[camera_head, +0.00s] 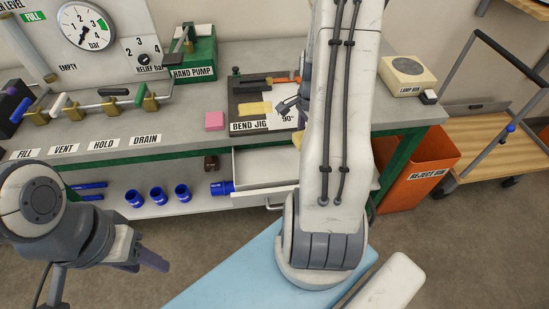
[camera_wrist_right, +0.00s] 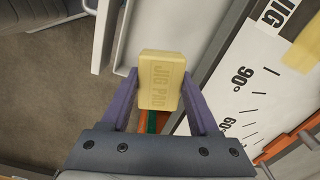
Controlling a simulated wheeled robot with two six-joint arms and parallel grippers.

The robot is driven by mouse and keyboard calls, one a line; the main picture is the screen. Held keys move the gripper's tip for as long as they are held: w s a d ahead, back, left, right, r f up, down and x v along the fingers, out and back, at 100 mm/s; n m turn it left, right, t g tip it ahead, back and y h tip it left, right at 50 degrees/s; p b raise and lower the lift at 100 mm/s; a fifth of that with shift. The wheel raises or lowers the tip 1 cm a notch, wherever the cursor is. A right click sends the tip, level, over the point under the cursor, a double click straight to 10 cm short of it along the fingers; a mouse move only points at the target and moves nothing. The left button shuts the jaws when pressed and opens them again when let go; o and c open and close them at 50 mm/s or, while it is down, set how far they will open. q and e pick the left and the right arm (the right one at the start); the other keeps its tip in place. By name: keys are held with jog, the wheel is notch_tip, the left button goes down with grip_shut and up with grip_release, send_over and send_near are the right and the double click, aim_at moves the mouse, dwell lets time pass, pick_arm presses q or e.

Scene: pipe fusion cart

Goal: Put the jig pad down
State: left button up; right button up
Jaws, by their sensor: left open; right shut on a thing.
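The jig pad (camera_wrist_right: 161,80) is a yellow block marked "JIG PAD" in the right wrist view. My right gripper (camera_wrist_right: 158,92) is shut on it, with a purple finger on each side. The bend jig's white angle scale (camera_wrist_right: 245,85) lies to the right of the pad in that view. In the head view my right arm hides most of the right side of the bend jig (camera_head: 246,87) on the bench. My left gripper (camera_head: 148,258) is open and empty at the lower left, away from the bench.
An open pale drawer (camera_head: 255,201) sticks out below the bench front. The green hand pump (camera_head: 194,58) stands behind. An orange reject bin (camera_head: 413,170) and a wooden-decked cart (camera_head: 500,150) are at the right.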

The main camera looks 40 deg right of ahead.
jog(key=s+d+m, duration=0.2)
jog(key=shift+s+d+f+m, duration=0.1)
jog(key=shift+m, duration=0.3)
jog(key=shift+a+f, duration=0.2)
jog(key=p, duration=0.1)
send_over(277, 165)
notch_tip(277, 165, down, 6)
jog(key=shift+f, duration=0.35)
notch_tip(277, 165, down, 3)
jog(key=shift+f+p, duration=0.15)
jog(key=shift+p, duration=0.2)
jog(key=shift+f, duration=0.2)
